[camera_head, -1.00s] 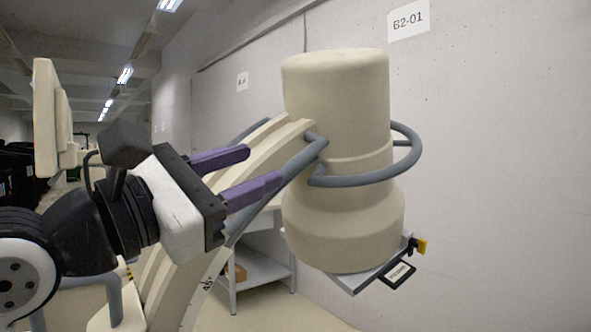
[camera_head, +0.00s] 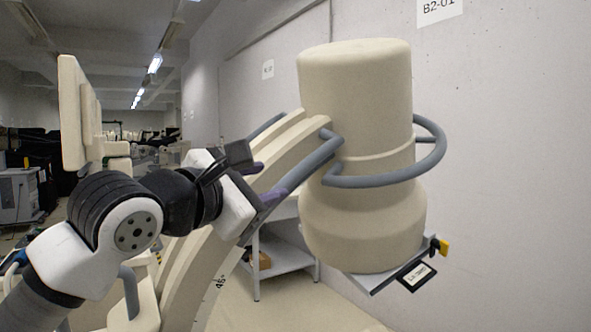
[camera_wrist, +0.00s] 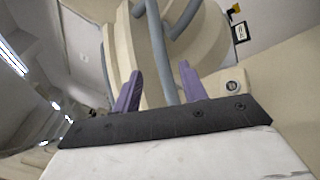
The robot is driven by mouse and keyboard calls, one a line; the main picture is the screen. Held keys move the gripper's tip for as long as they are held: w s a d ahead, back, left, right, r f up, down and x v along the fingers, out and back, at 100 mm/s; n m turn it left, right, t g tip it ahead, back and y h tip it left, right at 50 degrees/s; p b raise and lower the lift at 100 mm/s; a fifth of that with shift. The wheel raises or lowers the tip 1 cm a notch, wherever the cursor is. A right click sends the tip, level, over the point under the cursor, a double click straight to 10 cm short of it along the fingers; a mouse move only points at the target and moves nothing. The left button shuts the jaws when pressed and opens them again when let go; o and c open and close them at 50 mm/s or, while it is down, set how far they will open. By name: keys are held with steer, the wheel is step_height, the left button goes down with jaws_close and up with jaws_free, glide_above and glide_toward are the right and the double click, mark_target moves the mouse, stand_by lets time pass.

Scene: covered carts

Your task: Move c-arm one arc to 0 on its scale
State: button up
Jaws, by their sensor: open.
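The c-arm's cream arc (camera_head: 205,262) curves up from lower left to a large cream cylindrical head (camera_head: 355,105). A 45° mark (camera_head: 221,282) shows on the arc's side; no 0 mark or pointer is readable. A grey handle bar (camera_head: 308,168) runs along the arc and meets the grey ring around the head. My gripper (camera_head: 270,182) is at this bar, its purple fingers partly hidden in the head view. In the wrist view, my gripper (camera_wrist: 160,68) is open with the grey bar (camera_wrist: 158,50) between its fingers. Contact cannot be told.
A grey plate (camera_head: 385,275) with a yellow part (camera_head: 442,247) and a label juts out under the head. A concrete wall (camera_head: 510,170) stands behind at right. A low shelf table (camera_head: 285,258) stands behind the arc. A cream panel (camera_head: 72,112) rises at left.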

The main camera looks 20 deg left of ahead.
mark_target(290, 176)
steer(key=p+x, duration=0.2)
steer(key=x, duration=0.7)
steer(key=shift+w+p, duration=0.15)
steer(key=shift+p, duration=0.2)
jaws_close()
